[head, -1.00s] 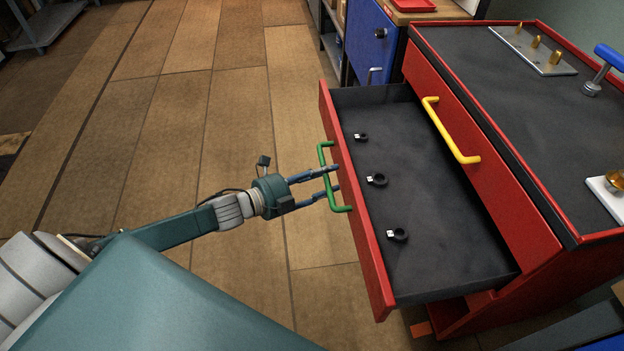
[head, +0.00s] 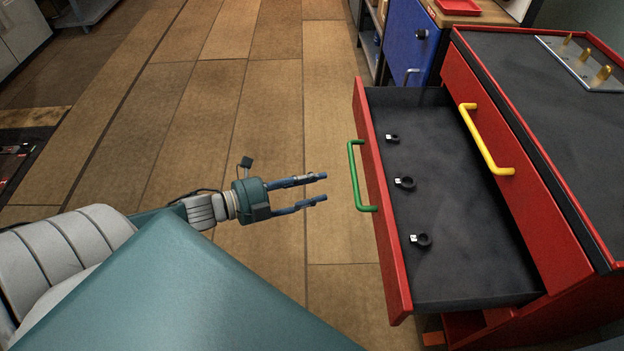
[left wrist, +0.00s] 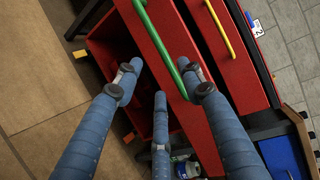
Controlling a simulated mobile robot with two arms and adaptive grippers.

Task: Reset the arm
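My left gripper (head: 318,188) is open and empty in the head view, with a clear gap between its fingertips and the green handle (head: 354,176). The green handle is on the front of the pulled-out red drawer (head: 382,215). In the left wrist view my spread fingers (left wrist: 165,82) show with nothing between them, and the green handle (left wrist: 160,42) lies beyond them. My right gripper is in neither view.
Several small black rings, one a black ring (head: 404,183), lie in the open drawer. A yellow handle (head: 486,140) is on the shut drawer above. A blue cabinet (head: 408,42) stands behind. The wooden floor (head: 240,110) at the left is clear.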

